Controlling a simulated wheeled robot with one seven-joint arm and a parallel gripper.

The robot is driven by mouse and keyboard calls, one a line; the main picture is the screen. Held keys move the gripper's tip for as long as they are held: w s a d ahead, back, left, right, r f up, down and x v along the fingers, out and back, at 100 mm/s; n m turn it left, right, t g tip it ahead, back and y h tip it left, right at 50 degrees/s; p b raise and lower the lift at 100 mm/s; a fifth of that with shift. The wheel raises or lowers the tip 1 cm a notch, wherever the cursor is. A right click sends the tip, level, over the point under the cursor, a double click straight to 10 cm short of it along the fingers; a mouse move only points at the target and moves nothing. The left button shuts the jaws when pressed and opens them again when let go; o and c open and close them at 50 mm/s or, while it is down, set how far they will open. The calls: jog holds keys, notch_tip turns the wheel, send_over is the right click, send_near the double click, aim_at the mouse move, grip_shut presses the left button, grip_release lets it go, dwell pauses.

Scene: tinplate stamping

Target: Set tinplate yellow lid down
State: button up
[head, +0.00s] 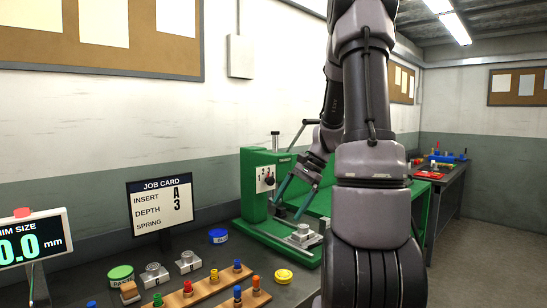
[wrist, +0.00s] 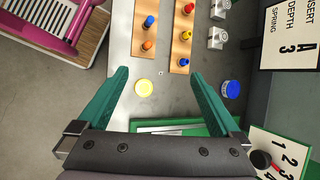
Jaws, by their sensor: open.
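The yellow lid (head: 284,276) lies flat on the grey bench top, right of the peg boards and in front of the green press. In the wrist view the yellow lid (wrist: 144,88) shows between my two fingers, nearer the left one, and apart from both. My gripper (wrist: 160,74) is open with its green fingers spread and nothing between them. In the head view my gripper (head: 289,208) hangs in front of the green press, above the bench, partly hidden by my arm.
The green press (head: 256,208) stands behind the lid. Wooden strips (head: 205,288) with coloured pegs lie to its left. A blue lid (head: 218,236), a green lid (head: 121,273), metal blocks (head: 188,262) and a job card (head: 160,206) stand farther left. Bare bench surrounds the yellow lid.

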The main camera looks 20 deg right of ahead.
jog(key=s+a+r+n+t+h, duration=0.4)
jog(key=s+a+r+n+t, duration=0.2)
jog(key=s+a+r, duration=0.5)
jog(key=s+r+n, duration=0.2)
jog(key=s+r, duration=0.2)
jog(key=r, duration=0.2)
jog(key=shift+a+n, duration=0.35)
jog(key=shift+n, duration=0.05)
